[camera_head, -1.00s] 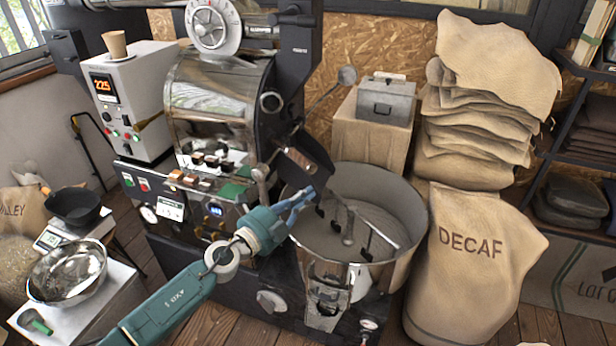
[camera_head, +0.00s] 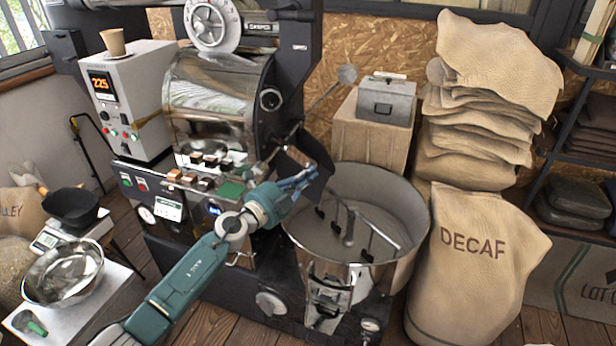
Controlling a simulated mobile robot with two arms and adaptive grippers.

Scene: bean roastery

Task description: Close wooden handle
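The roaster (camera_head: 215,95) has a shiny drum front, with a dark discharge chute (camera_head: 305,155) at its right side. Small wooden-looking knobs (camera_head: 190,178) sit on the panel below the drum; I cannot tell which part is the task's wooden handle, and it may be hidden by my gripper. My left gripper (camera_head: 304,180) is at the front of the roaster, just below the dark chute and above the cooling bin's left rim. Its fingers point right and overlap the chute's lower edge in the view; contact and finger gap are unclear. My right gripper is out of view.
The round metal cooling bin (camera_head: 416,235) with stirring arms stands right of my gripper. A DECAF sack (camera_head: 475,270) stands at the right. A small table (camera_head: 110,305) at the left holds a metal bowl (camera_head: 62,272). A long thin lever (camera_head: 335,88) rises from the roaster.

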